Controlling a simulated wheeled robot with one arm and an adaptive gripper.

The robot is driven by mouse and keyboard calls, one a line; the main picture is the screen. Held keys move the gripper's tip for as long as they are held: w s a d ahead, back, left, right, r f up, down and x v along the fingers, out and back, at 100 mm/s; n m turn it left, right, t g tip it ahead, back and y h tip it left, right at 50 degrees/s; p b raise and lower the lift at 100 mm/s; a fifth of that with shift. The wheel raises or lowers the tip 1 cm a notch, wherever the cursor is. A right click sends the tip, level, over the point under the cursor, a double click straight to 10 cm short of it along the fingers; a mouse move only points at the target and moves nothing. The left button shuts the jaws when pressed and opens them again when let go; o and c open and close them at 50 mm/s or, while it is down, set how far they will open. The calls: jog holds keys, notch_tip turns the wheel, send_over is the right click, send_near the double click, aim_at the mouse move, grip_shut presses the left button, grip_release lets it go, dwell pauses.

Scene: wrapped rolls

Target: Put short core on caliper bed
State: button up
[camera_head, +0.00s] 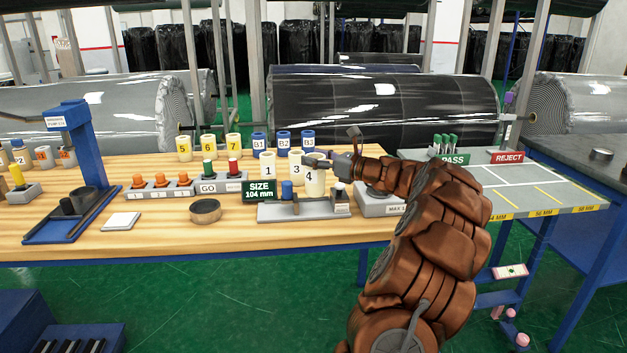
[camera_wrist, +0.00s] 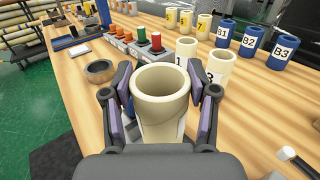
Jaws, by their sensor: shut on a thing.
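My gripper (camera_head: 318,160) is shut on the cream core marked 4 (camera_head: 315,184), which is upright with its open end up. In the wrist view the core (camera_wrist: 160,112) sits between the two fingers of my gripper (camera_wrist: 161,97). In the head view the core overlaps the back of a grey bed (camera_head: 275,212), which seems to be the caliper bed, beside a SIZE 104 mm sign (camera_head: 259,191). I cannot tell whether the core touches the bed. Cream cores 1 (camera_head: 268,170) and 3 (camera_head: 295,168) stand behind it.
Blue cores B1 (camera_head: 259,144), B2 (camera_head: 283,143) and B3 (camera_head: 308,141) stand farther back. A dark ring (camera_head: 205,210) and a white pad (camera_head: 120,221) lie to the left. A grey block (camera_head: 378,204) stands to the right. Bare wood (camera_head: 160,240) lies in front.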

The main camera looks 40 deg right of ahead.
aim_at(324, 176)
jog(key=shift+f, duration=2.35)
jog(key=o, duration=1.6)
jog(key=shift+f, duration=0.15)
